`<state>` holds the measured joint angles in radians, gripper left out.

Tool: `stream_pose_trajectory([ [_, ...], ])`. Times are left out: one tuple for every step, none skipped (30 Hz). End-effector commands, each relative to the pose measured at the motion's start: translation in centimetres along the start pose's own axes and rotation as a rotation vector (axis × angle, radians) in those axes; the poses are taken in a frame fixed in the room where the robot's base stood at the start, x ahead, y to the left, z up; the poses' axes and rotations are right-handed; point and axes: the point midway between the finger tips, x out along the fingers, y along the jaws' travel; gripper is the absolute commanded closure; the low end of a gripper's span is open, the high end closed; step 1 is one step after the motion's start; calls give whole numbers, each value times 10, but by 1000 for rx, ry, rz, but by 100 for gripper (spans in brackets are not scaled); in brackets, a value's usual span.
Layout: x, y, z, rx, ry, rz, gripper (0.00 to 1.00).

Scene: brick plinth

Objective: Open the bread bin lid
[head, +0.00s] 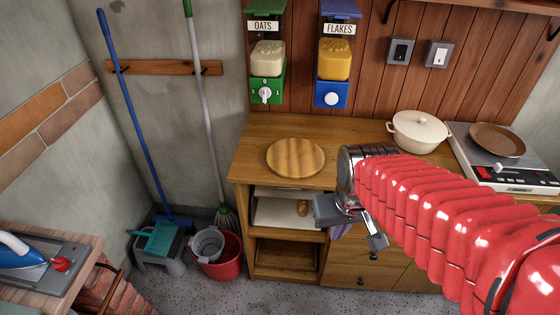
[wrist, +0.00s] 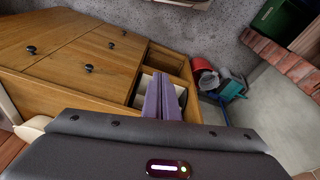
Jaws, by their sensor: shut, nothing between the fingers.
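A pale box-like space (head: 272,211) fills the upper opening of the wooden cabinet in the head view, with a small brown loaf-like thing (head: 302,208) at its right. I cannot tell for sure that this is the bread bin, and I cannot make out a lid. My gripper (head: 338,232) hangs in front of the cabinet, just right of that opening, partly hidden by its own grey body. In the wrist view its purple fingers (wrist: 166,78) lie together and empty, overlapping the picture of the pale opening (wrist: 146,84). Contact cannot be told.
A round wooden board (head: 296,157) and a cream pot (head: 417,131) stand on the cabinet top, with a hob (head: 520,172) at right. A red bucket (head: 220,262), a blue broom (head: 135,110) and a mop (head: 205,110) stand left. An iron (head: 20,250) sits lower left.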

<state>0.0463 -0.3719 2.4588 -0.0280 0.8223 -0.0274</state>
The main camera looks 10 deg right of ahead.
Motion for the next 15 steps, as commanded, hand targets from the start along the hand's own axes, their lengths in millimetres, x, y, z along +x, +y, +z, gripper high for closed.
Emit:
stream_pose_trajectory([
  [-11, -2, 3, 5, 21, -3, 100],
  [-16, -3, 4, 9, 31, -5, 100],
  [-22, -4, 7, 12, 45, -8, 100],
  [-28, -6, 8, 14, 56, -10, 100],
  [-33, -6, 10, 15, 68, -12, 100],
  [-40, -8, 11, 17, 86, -14, 100],
  [-45, -9, 12, 18, 99, -16, 100],
  [-50, -10, 14, 18, 113, -18, 100],
  [-57, -11, 15, 18, 132, -20, 100],
  [-62, -12, 16, 18, 146, -21, 100],
  [-66, -13, 17, 17, 161, -23, 100],
  [-72, -14, 18, 16, 181, -25, 100],
  [-76, -14, 18, 15, 194, -26, 100],
  [-80, -15, 19, 13, 208, -27, 100],
  [-85, -15, 19, 12, 223, -28, 100],
])
